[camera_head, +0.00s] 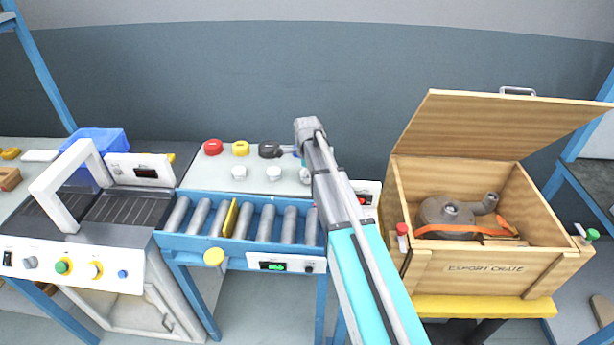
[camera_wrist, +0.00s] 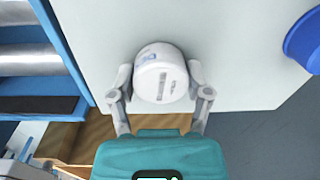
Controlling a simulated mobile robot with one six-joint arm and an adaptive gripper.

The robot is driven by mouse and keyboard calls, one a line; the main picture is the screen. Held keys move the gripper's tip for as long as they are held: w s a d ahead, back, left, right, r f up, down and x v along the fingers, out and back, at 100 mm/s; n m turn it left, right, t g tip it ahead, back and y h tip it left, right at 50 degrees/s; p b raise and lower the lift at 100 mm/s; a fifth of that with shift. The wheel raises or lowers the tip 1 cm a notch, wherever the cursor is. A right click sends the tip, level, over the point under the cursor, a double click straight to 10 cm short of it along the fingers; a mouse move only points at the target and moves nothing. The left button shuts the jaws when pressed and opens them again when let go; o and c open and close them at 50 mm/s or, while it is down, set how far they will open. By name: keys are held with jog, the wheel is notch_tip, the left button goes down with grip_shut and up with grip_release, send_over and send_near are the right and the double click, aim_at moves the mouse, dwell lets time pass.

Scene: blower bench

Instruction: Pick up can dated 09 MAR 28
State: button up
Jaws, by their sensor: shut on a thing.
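A white round can (camera_wrist: 158,62) shows in the wrist view between the two fingers, with small dark print and a blue mark on it; I cannot read the date. My gripper (camera_wrist: 161,82) is shut on this can, one finger on each side. The pale bench top lies beneath; whether the can touches it I cannot tell. In the head view my arm hides the gripper and most of what it holds. Two more white cans, one on the left (camera_head: 238,172) and one on the right (camera_head: 273,173), stand on the bench top left of my arm.
A red item (camera_head: 213,146), a yellow item (camera_head: 241,148) and a dark item (camera_head: 269,149) stand behind the white cans. A roller conveyor (camera_head: 205,250) runs in front. An open wooden crate (camera_head: 450,275) stands right. A blue round object (camera_wrist: 303,42) is at the wrist view's right edge.

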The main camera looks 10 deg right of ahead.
jog(key=shift+c, duration=1)
jog(key=shift+r, duration=0.1)
notch_tip(320, 180, up, 3)
jog(key=p, duration=0.3)
jog(key=s+r+p, duration=0.9)
jog(key=s+p, duration=0.1)
jog(key=s, duration=0.4)
jog(key=shift+d+r, duration=0.15)
jog(key=shift+r, duration=0.25)
